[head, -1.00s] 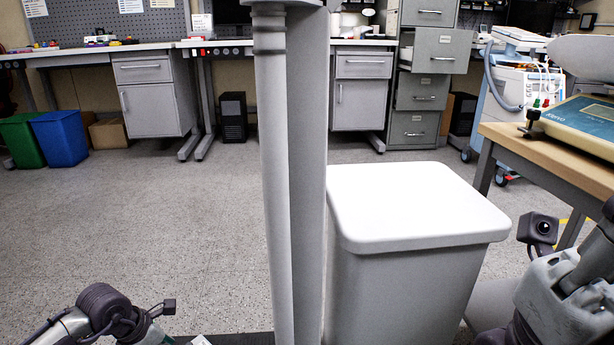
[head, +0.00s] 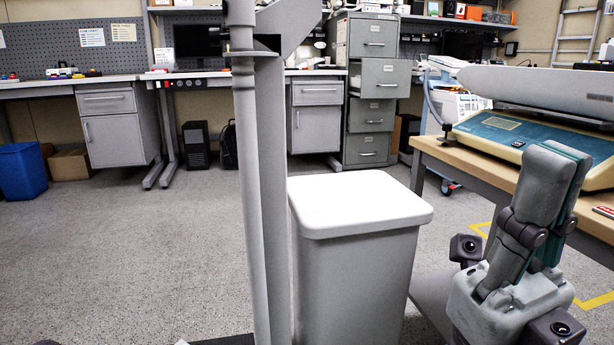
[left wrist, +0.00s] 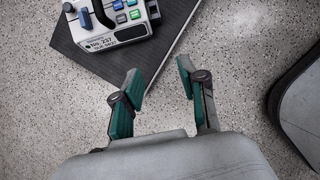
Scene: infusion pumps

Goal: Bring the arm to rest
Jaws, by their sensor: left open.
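My left gripper (left wrist: 160,76) shows in the left wrist view, with its two teal-padded fingers spread apart and nothing between them. It is above a speckled floor. A pale device (left wrist: 112,22) with coloured buttons and a "Rig 237" label lies beyond the fingertips.
A lidded bin (head: 360,200) stands in the middle, beside a grey column (head: 262,200). A wooden table (head: 470,165) at the right bears a blue-and-cream device (head: 520,135). A dark mat (left wrist: 75,45) lies under the labelled device. Open floor (head: 120,260) spreads at the left.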

